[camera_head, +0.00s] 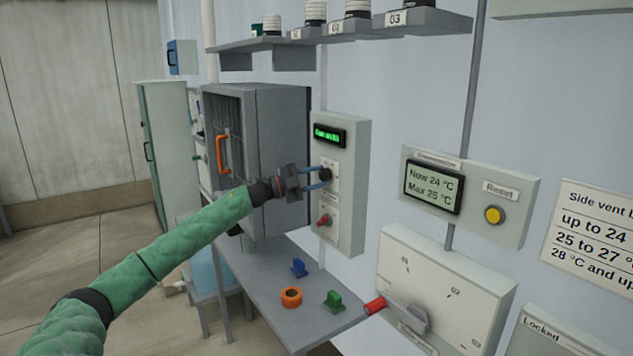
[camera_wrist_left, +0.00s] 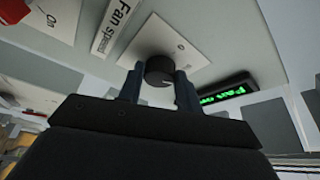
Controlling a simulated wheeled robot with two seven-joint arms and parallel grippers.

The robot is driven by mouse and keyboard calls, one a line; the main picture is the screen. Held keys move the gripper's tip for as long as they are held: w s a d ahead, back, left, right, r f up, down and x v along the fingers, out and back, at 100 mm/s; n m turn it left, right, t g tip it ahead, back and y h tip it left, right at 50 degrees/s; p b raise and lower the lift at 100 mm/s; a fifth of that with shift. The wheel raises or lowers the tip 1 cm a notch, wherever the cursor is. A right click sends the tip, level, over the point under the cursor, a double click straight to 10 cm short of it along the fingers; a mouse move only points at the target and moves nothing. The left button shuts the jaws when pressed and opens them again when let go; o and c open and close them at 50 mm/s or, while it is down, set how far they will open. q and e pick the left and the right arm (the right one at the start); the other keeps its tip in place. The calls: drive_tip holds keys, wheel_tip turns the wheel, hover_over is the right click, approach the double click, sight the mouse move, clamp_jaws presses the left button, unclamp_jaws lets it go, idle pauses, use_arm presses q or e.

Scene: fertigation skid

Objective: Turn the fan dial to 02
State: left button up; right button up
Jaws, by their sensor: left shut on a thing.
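The fan dial (camera_head: 325,174) is a dark round knob on a light plate of the grey wall box (camera_head: 350,190). It also shows in the left wrist view (camera_wrist_left: 158,68), beside a label reading "Fan speed" (camera_wrist_left: 113,24). My left gripper (camera_head: 319,181) is shut on the dial, one finger on each side of it; its fingers also show in the left wrist view (camera_wrist_left: 158,88). A small display (camera_head: 328,135) with green text sits above the dial; its full text is too small to read. The dial's setting cannot be read. My right gripper is out of view.
A red-handled switch (camera_head: 324,220) sits below the dial. A grey cabinet with an orange handle (camera_head: 223,154) stands to the left. Below, a grey table (camera_head: 260,290) holds an orange ring (camera_head: 291,297), a blue piece (camera_head: 299,267) and a green piece (camera_head: 333,301).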

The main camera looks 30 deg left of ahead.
use_arm(q)
drive_tip(key=shift+r+m+g, duration=0.1)
drive_tip(key=shift+m+g, duration=0.3)
drive_tip(key=shift+m, duration=0.6)
drive_tip(key=m+g, duration=0.1)
drive_tip(key=m, duration=0.1)
drive_tip(key=shift+r+m+y, duration=0.15)
drive_tip(key=shift+m+y, duration=0.25)
drive_tip(key=shift+r+m, duration=0.1)
drive_tip(key=shift+m, duration=0.7)
drive_tip(key=m+g+y+p, duration=0.1)
drive_tip(key=m, duration=0.1)
drive_tip(key=shift+m, duration=0.3)
drive_tip(key=shift+m+y, duration=0.6)
drive_tip(key=shift+m, duration=0.1)
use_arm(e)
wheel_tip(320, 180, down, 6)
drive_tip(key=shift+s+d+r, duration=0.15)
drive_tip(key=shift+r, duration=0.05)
use_arm(q)
drive_tip(key=shift+d, duration=0.1)
drive_tip(key=o, duration=0.9)
drive_tip(key=shift+o, duration=0.4)
